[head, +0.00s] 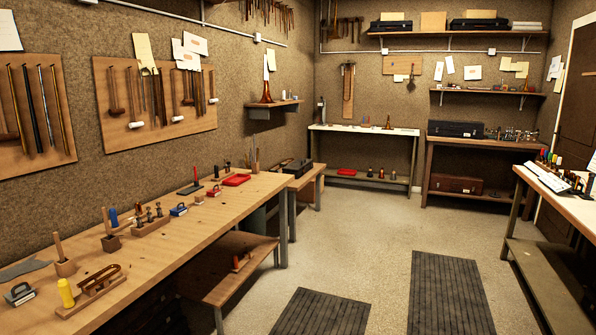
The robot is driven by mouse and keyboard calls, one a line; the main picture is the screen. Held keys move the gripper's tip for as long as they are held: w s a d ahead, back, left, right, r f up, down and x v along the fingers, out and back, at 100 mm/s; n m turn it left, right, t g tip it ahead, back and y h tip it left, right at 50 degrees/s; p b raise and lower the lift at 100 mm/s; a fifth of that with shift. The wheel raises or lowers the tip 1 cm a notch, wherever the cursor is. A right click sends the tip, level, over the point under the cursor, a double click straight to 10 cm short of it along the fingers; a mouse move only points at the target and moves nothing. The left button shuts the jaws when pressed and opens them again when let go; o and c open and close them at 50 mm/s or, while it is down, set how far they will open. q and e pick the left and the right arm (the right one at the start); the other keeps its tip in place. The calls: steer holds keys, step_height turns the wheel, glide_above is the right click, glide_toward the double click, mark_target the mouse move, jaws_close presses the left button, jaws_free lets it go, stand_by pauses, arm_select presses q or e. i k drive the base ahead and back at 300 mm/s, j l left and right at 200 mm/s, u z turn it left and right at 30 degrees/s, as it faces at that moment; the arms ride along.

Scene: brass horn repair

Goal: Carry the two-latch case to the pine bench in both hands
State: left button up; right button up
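The pine bench is probably the long light-wood bench (200,212) along the left wall. Several cases are in view, and their latches are too small to make out, so I cannot tell which is the two-latch case. A long black case (455,129) lies on the dark wooden table at the back right. A brown case (457,184) lies on that table's lower shelf. Two more black cases, left (390,26) and right (478,24), lie on the high wall shelf. Neither of my grippers is in view.
Tools and small blocks stand along the light-wood bench, with a red tray (237,180) towards its far end. A white-topped table (345,130) stands at the back. Another bench (575,205) borders the right. Open floor (375,235) with dark mats (447,290) lies between.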

mark_target(248, 192)
steer(key=i+l+z, duration=0.3)
steer(key=i, duration=0.8)
steer(key=i+l+z, duration=0.1)
steer(key=i+z, duration=0.25)
steer(key=i, duration=0.8)
steer(key=i+l, duration=0.1)
steer(key=i, duration=3.9)
steer(key=i+u, duration=0.45)
steer(key=i+l+u, duration=0.2)
steer(key=i+u, duration=0.25)
steer(key=i+l+u, duration=0.3)
steer(key=u, duration=0.15)
steer(key=i+l+u, duration=0.45)
steer(key=k+l, duration=0.05)
steer(key=k, duration=0.05)
